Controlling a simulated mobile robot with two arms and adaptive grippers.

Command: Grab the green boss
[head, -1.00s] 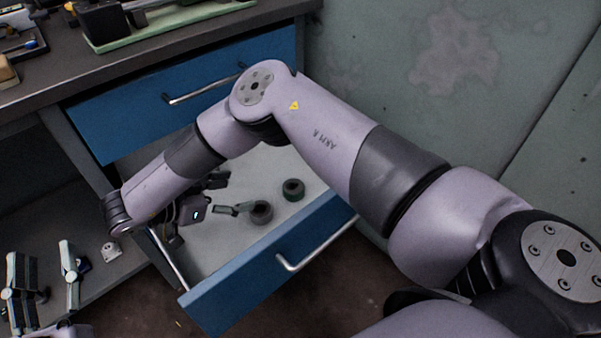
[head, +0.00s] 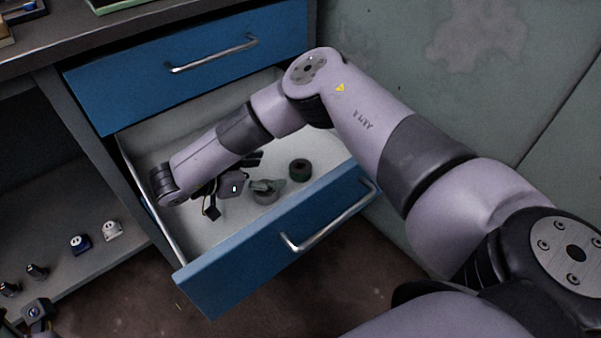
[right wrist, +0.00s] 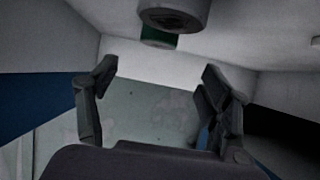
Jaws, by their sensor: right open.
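The green boss (head: 300,170) is a short dark green ring standing in the open lower drawer, toward its right side. A grey boss (head: 266,192) stands to its left and nearer the drawer front. My right gripper (head: 262,172) is inside the drawer, open and empty, left of the green boss; one finger overlaps the grey boss in the head view. In the right wrist view, my open fingers (right wrist: 160,95) show below the grey boss (right wrist: 175,14), which partly covers the green boss (right wrist: 158,38).
The lower drawer's blue front (head: 270,245) and handle (head: 325,222) stand close to my right arm. A closed upper drawer (head: 190,70) is above. A shelf at left holds a blue part (head: 80,243), a white part (head: 112,230) and dark parts.

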